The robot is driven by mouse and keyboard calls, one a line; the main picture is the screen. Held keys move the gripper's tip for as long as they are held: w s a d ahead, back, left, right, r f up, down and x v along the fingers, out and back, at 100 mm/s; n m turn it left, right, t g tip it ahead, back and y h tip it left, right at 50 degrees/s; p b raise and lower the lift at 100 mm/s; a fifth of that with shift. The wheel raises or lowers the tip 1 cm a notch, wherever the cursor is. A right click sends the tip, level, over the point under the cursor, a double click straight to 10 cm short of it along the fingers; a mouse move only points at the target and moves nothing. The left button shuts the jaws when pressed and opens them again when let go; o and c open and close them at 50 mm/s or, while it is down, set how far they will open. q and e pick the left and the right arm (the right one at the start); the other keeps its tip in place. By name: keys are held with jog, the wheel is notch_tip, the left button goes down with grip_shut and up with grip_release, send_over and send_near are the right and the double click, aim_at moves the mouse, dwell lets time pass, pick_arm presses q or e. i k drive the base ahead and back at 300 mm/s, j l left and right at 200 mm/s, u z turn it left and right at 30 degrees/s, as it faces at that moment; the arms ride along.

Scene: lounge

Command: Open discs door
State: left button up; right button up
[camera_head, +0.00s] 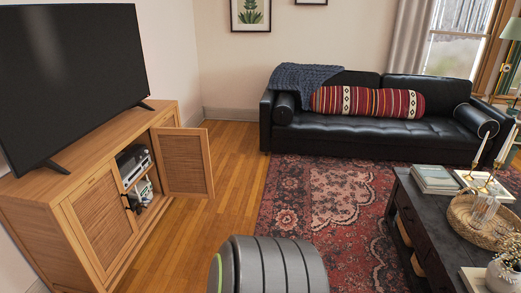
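The wooden TV cabinet (150,112) stands along the left wall. One woven-panel door (186,162) at its far right end stands swung out into the room. The other woven-panel door (101,219) at the near left looks closed flush with the front. Between them an open compartment shows a grey electronic device (132,164) on a shelf and smaller items below. I see no label or discs that tell which door is the discs door. Neither of my grippers is in view.
A large TV (75,75) stands on the cabinet. Wooden floor (235,155) is clear before the open door. A patterned red rug (325,200), a black sofa (375,128) and a dark coffee table (432,215) with books and a basket lie to the right.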

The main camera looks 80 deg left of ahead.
aim_at(99, 213)
jog(key=j+u, duration=0.1)
jog(key=u, duration=3.95)
